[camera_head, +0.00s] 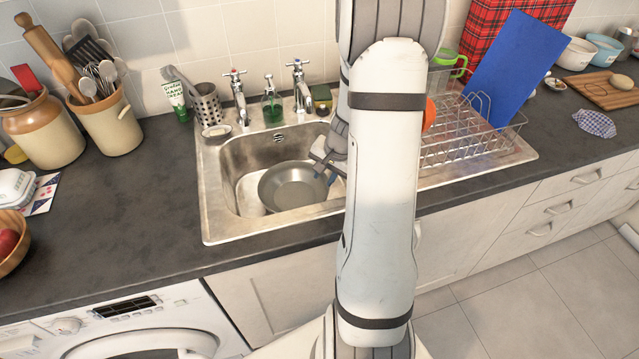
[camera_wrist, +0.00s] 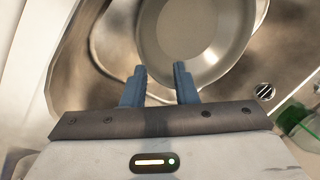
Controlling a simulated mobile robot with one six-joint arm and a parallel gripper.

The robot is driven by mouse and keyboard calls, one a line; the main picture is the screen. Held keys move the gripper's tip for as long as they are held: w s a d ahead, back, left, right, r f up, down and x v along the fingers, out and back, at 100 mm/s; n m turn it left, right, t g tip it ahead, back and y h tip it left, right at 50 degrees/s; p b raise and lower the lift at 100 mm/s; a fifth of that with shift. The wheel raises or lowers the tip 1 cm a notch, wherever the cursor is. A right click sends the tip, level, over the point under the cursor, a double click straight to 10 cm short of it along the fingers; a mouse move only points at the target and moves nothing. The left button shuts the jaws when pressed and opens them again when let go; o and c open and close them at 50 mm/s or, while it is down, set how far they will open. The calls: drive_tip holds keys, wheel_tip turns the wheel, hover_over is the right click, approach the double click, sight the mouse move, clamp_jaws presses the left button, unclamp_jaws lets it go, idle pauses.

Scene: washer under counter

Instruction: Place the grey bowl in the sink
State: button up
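The grey bowl (camera_head: 292,188) is inside the sink (camera_head: 225,212), within the basin walls and over a pale round dish (camera_head: 247,190). In the wrist view the bowl (camera_wrist: 190,35) fills the top middle. My gripper (camera_head: 328,172) is at the bowl's right edge in the head view, partly hidden by my arm. In the wrist view my gripper's (camera_wrist: 158,78) two blue fingers stand apart with a clear gap. The bowl's near rim passes at this gap, with the right finger overlapping the bowl and the left finger outside it. Contact with the rim cannot be told.
Taps (camera_head: 298,85) and a green soap bottle (camera_head: 272,105) stand behind the basin. A wire dish rack (camera_head: 465,140) with a blue board (camera_head: 515,70) is on the right. Utensil pots (camera_head: 105,118) stand at left.

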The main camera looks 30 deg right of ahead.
drive_tip(key=s+a+r+n, duration=0.3)
drive_tip(key=a+r, duration=0.2)
drive_tip(key=r, duration=0.2)
drive_tip(key=s+a+r+n, duration=0.2)
drive_tip(key=s+a+r, duration=0.1)
drive_tip(key=a+r, duration=0.3)
drive_tip(key=s+a+r+n+h, duration=0.1)
drive_tip(key=s+a+r+n, duration=0.5)
drive_tip(key=s, duration=0.5)
drive_tip(key=shift+r+h, duration=0.3)
drive_tip(key=shift+r, duration=0.2)
